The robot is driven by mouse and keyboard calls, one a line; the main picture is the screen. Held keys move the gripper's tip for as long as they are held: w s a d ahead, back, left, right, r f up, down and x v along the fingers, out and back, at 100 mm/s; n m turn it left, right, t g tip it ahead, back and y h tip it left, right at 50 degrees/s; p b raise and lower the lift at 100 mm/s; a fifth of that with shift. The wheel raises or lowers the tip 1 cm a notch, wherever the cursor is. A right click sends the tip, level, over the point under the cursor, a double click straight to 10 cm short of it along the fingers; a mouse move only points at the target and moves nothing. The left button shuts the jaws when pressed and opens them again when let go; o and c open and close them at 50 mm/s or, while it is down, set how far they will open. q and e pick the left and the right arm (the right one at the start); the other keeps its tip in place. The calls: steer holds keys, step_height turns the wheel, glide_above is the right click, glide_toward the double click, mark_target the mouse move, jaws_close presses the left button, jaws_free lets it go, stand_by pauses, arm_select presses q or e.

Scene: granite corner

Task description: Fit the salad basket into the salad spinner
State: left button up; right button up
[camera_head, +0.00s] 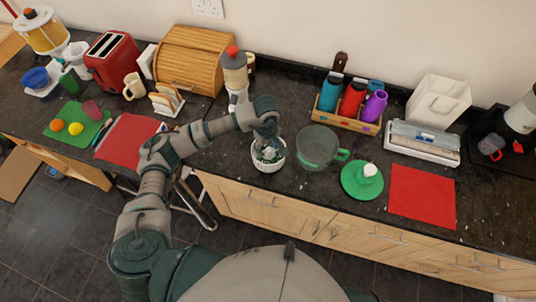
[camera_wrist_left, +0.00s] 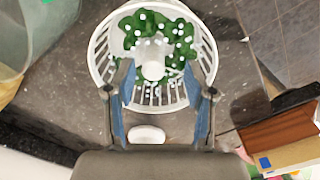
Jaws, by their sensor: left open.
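The white salad basket (camera_head: 268,168) stands on the dark counter near its front edge, with green leaves and white bits inside. In the left wrist view the slatted basket (camera_wrist_left: 98,62) fills the upper middle, with a pale round hub at its centre. My left gripper (camera_head: 268,142) is over the basket, pointing down. Its open fingers (camera_wrist_left: 160,88) appear on either side of the hub with nothing between them; contact cannot be told. The salad spinner (camera_head: 318,150), a clear greenish bowl with a handle, stands just right of the basket. My right gripper is not in view.
A green lid with a white knob (camera_head: 362,181) lies right of the bowl, beside a red mat (camera_head: 422,192). A wooden rack of bottles (camera_head: 345,122) stands behind the bowl. A pepper-mill-like bottle (camera_head: 235,68) and a wooden bread box (camera_head: 193,60) stand behind my left arm.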

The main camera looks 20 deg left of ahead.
mark_target(269, 148)
arm_select(q)
steer(key=f, duration=0.2)
steer(key=d+f+p, duration=0.1)
steer(key=f, duration=0.1)
steer(key=shift+w+f, duration=0.1)
steer(key=shift+w, duration=0.15)
steer(key=shift+a, duration=0.25)
jaws_close()
